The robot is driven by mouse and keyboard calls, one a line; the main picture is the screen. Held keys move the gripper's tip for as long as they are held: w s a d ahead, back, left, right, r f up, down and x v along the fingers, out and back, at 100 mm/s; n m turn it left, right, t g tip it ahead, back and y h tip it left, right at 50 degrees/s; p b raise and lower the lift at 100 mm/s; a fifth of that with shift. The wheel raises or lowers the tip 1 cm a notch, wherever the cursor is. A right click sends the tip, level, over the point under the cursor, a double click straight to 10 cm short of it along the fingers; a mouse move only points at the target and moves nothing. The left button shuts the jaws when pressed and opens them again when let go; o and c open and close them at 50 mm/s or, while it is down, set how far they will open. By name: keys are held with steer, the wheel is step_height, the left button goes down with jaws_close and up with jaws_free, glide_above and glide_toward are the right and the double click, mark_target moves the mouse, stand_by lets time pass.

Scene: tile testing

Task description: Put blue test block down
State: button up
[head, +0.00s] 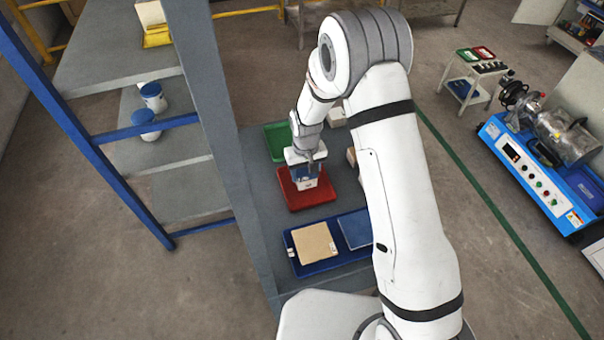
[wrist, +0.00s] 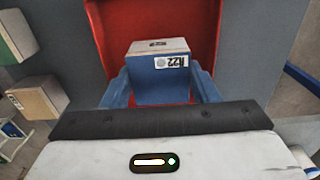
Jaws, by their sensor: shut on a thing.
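The blue test block (wrist: 158,88) has a pale top and a white label reading R22. My gripper (wrist: 160,85) is shut on it, with one blue finger on each side. In the head view my gripper (head: 306,178) is over the red tray (head: 290,201), and the block shows only partly beneath it. The red tray (wrist: 158,18) lies behind and under the block in the wrist view. I cannot tell whether the block touches the tray floor.
A green tray (head: 273,138) lies behind the red tray. A blue tray (head: 337,265) in front holds a tan tile (head: 315,243) and a blue tile (head: 356,229). Small boxes (wrist: 38,97) stand beside the red tray. A grey upright panel (head: 212,110) borders the bench on the left.

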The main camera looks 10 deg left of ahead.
steer(key=shift+f, duration=1.05)
steer(key=shift+f, duration=0.25)
steer(key=o, duration=0.9)
steer(key=shift+r, duration=0.1)
steer(key=shift+o, duration=0.2)
